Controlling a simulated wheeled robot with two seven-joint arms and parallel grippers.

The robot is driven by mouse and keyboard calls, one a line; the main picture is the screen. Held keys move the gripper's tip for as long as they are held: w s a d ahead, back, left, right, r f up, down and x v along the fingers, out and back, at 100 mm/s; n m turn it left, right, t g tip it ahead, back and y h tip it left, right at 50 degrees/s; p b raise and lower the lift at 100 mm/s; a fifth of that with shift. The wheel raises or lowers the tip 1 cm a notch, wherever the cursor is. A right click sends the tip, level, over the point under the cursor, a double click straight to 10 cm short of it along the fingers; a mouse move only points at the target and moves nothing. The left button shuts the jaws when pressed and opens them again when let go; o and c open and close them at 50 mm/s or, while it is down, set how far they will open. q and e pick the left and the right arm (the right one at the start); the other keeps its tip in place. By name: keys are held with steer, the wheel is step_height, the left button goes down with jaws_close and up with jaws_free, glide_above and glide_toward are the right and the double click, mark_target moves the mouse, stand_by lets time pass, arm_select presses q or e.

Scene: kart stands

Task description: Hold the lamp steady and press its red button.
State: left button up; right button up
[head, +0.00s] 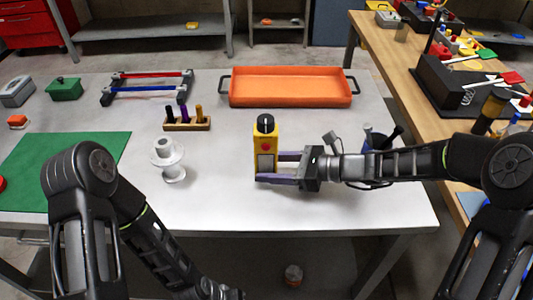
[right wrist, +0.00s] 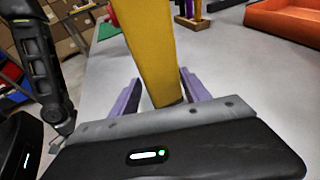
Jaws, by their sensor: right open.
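The lamp (head: 269,131) is a yellow upright block with a black knob on top, standing on the pale table near its front middle. Its red button (head: 265,147) is on the side facing me, above a grey panel. My right gripper (head: 274,168) reaches in from the right at the lamp's lower part. In the right wrist view the yellow lamp body (right wrist: 150,45) stands between the two purple fingers (right wrist: 158,96), which are open with a gap visible. The button is hidden there.
A white spool (head: 171,160) stands left of the lamp, with a wooden tool holder (head: 187,125) behind it. An orange tray (head: 290,88) lies at the back. A dark blue cup (head: 377,150) with tools is behind my right arm. The table front between spool and lamp is clear.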

steer(key=shift+w+a, duration=0.1)
steer(key=shift+a, duration=0.1)
steer(key=shift+c, duration=0.4)
steer(key=c, duration=1)
arm_select(q)
jaws_close()
arm_select(e)
steer(key=shift+c, duration=0.2)
arm_select(q)
steer(key=shift+a, duration=0.1)
stand_by(0.7)
